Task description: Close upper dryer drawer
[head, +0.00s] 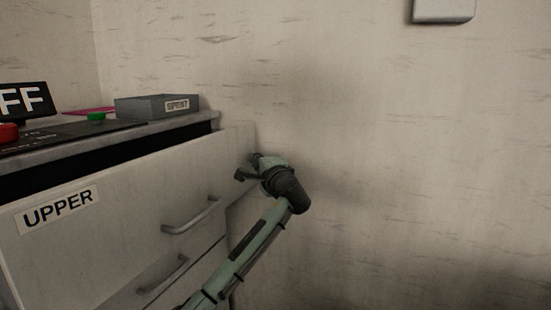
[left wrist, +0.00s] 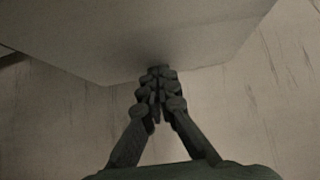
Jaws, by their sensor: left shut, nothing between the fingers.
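The upper dryer drawer (head: 130,200), a pale front with an UPPER label (head: 57,208) and a metal handle (head: 190,217), stands out from the dryer body with a dark gap behind its top edge. My left gripper (head: 250,168) is at the right end of the drawer front, near its upper right corner. In the left wrist view its fingers (left wrist: 157,75) are shut and empty, with the tips at the lower edge of a pale panel (left wrist: 130,35). I cannot tell whether they touch it. My right gripper is not in view.
A lower drawer handle (head: 163,274) shows below. A wall (head: 400,150) is behind, with open space at right.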

